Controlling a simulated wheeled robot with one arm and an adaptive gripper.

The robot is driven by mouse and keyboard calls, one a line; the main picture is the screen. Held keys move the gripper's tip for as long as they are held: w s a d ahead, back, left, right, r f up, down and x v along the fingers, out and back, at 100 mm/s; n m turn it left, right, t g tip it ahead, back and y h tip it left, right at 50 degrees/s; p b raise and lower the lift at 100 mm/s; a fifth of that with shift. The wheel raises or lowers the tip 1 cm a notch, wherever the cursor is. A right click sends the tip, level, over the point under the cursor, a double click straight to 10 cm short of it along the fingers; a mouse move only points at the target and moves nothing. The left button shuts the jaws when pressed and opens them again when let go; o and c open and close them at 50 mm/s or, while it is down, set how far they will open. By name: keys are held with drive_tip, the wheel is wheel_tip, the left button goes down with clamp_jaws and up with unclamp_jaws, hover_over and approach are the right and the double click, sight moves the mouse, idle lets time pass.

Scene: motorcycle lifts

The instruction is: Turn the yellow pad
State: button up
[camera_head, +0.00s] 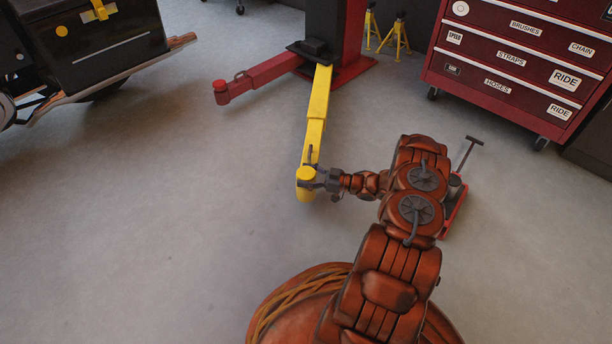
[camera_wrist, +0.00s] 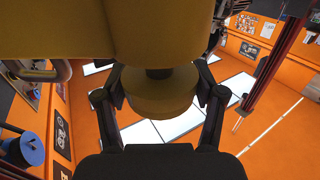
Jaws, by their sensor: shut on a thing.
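The yellow pad (camera_head: 306,173) is a round disc at the near end of the yellow lift arm (camera_head: 318,110). In the wrist view the pad (camera_wrist: 160,92) sits on a short dark stem against the yellow arm (camera_wrist: 60,35). My gripper (camera_head: 318,182) has come to the pad from the right. In the wrist view its two dark fingers (camera_wrist: 160,100) stand on both sides of the pad and are shut on it. The fingertips are partly hidden behind the pad.
A red lift arm (camera_head: 255,77) with its own red pad (camera_head: 220,86) reaches left from the post. The floor at left is clear.

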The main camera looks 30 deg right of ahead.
drive_tip(key=shift+c, duration=0.5)
drive_tip(key=shift+r+p, duration=0.2)
drive_tip(key=shift+p, duration=0.5)
